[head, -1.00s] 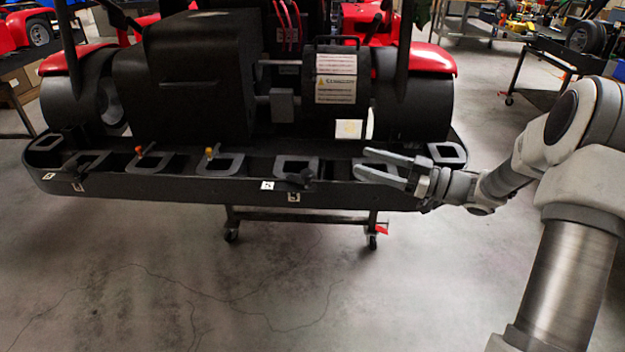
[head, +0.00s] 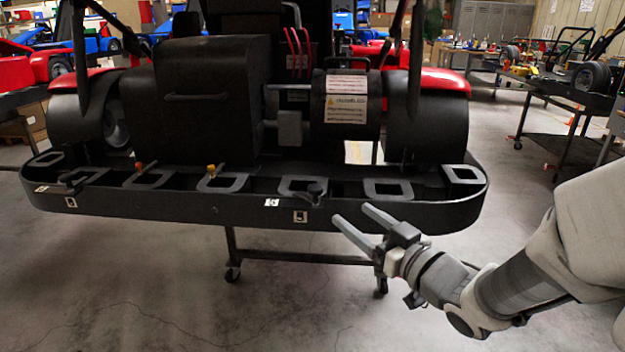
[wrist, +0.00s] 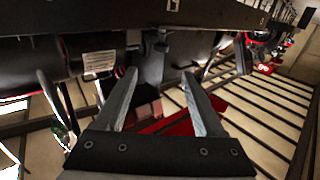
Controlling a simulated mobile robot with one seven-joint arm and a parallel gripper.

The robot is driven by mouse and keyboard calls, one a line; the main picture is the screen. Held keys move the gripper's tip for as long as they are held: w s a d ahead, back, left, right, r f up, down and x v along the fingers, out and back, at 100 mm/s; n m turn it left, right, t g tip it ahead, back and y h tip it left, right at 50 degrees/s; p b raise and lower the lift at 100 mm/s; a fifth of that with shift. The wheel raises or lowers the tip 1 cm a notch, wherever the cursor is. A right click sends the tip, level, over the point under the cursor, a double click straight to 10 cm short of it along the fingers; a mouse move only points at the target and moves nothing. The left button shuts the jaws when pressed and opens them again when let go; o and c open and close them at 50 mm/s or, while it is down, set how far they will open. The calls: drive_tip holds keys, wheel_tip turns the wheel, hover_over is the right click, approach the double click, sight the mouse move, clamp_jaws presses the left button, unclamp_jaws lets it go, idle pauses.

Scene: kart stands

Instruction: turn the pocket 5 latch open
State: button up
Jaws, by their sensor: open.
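The kart's black bumper tray (head: 180,208) holds a row of rectangular pocket frames. A small white label (head: 300,217), which seems to read 5, is on its front face. Above that label, a dark latch knob (head: 315,189) sits at the front right of a pocket frame (head: 298,181); its exact turn is hard to read. My gripper (head: 352,213) is open and empty, in front of the tray, right of the label and lower than the knob. In the wrist view my open fingers (wrist: 159,75) have nothing between them; I cannot identify the latch there.
Another pocket frame (head: 388,189) lies right of the latch. The kart's stand (head: 300,256) is below. The floor in front is clear.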

sight(312, 185)
drive_tip(key=p+x, duration=0.2)
drive_tip(key=x, duration=1.5)
drive_tip(key=shift+f, duration=0.1)
clamp_jaws()
